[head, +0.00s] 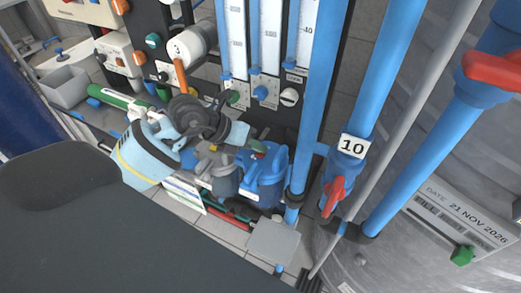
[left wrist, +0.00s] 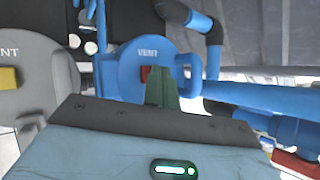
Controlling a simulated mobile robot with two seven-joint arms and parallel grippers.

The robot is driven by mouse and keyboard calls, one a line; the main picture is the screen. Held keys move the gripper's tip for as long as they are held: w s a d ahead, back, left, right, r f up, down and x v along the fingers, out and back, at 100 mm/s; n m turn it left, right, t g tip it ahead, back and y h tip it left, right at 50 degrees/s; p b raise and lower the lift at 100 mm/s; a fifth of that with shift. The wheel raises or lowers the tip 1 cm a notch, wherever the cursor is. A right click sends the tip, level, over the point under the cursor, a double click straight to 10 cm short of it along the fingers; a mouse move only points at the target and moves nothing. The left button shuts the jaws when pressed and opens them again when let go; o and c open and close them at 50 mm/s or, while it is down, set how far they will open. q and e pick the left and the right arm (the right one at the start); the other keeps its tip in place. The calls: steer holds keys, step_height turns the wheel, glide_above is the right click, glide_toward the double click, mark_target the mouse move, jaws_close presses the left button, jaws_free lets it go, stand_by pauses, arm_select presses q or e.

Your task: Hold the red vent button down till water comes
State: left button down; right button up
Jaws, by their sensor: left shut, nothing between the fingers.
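The red vent button (left wrist: 144,73) sits on the front of a blue housing (left wrist: 130,68) marked VENT in the left wrist view. The blue housing also shows in the head view (head: 268,190), below the gauges. My left gripper (left wrist: 163,84) is shut and empty, its green fingers pointing at the blue housing. In the wrist view the fingers stand just right of the red button and partly cover it. I cannot tell whether they touch it. In the head view the left gripper (head: 256,146) is at the top of the blue housing. The right gripper is not in view.
A grey housing (left wrist: 32,72) with a yellow button (left wrist: 8,77) stands left of the blue one. Blue pipes (head: 372,75) with a red valve handle (head: 334,192) and a 10 tag rise on the right. A grey bin (head: 65,87) is at far left.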

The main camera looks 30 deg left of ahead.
mark_target(256, 153)
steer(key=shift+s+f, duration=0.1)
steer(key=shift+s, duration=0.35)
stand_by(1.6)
arm_select(q)
steer(key=shift+r+p, duration=0.45)
steer(key=shift+r, duration=0.4)
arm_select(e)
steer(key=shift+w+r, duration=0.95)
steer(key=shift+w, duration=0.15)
arm_select(q)
steer(key=shift+r, duration=0.1)
